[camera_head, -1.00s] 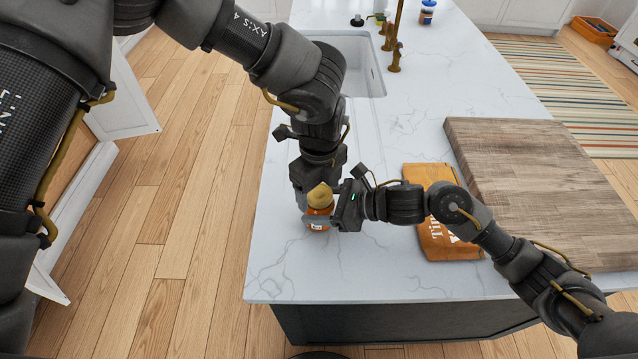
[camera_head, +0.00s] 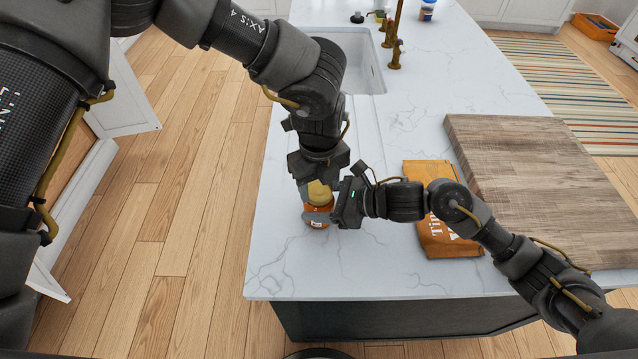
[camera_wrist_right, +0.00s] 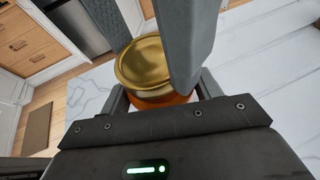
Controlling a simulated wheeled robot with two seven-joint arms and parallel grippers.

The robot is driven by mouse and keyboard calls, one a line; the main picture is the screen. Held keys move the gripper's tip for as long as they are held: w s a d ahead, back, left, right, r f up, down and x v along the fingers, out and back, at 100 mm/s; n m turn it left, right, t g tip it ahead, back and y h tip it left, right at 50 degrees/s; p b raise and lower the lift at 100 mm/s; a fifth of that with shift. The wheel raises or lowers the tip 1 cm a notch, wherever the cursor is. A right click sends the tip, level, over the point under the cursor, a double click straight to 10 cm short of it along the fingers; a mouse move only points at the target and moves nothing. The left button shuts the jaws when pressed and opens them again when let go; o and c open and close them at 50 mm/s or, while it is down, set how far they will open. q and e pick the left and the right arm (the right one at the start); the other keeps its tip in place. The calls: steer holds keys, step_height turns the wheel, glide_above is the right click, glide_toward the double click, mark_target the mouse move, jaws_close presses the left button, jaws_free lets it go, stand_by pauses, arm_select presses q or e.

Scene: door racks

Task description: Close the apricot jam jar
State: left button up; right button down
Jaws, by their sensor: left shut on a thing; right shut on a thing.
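The apricot jam jar (camera_head: 318,222) is a small orange jar standing near the island's left edge in the head view. Its gold lid (camera_head: 319,192) is over the jar's mouth, and whether it is seated cannot be told. My left gripper (camera_head: 309,190) comes from above and is shut on the lid. My right gripper (camera_head: 318,214) comes from the right and is shut on the jar's body. In the right wrist view the gold lid (camera_wrist_right: 144,62) lies over the orange jar (camera_wrist_right: 158,99), between the fingers.
An orange packet (camera_head: 440,235) lies right of the jar, beside a large wooden board (camera_head: 545,180). A sink (camera_head: 360,65) with a brass tap (camera_head: 395,50) is farther back. The white countertop (camera_head: 350,275) in front of the jar is clear.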

arm_select(q)
steer(key=o, duration=1.1)
steer(key=shift+c, duration=0.2)
steer(key=shift+r, duration=0.1)
steer(key=shift+r, duration=2.2)
steer(key=shift+o, duration=0.4)
steer(key=o, duration=0.5)
step_height(320, 180, up, 12)
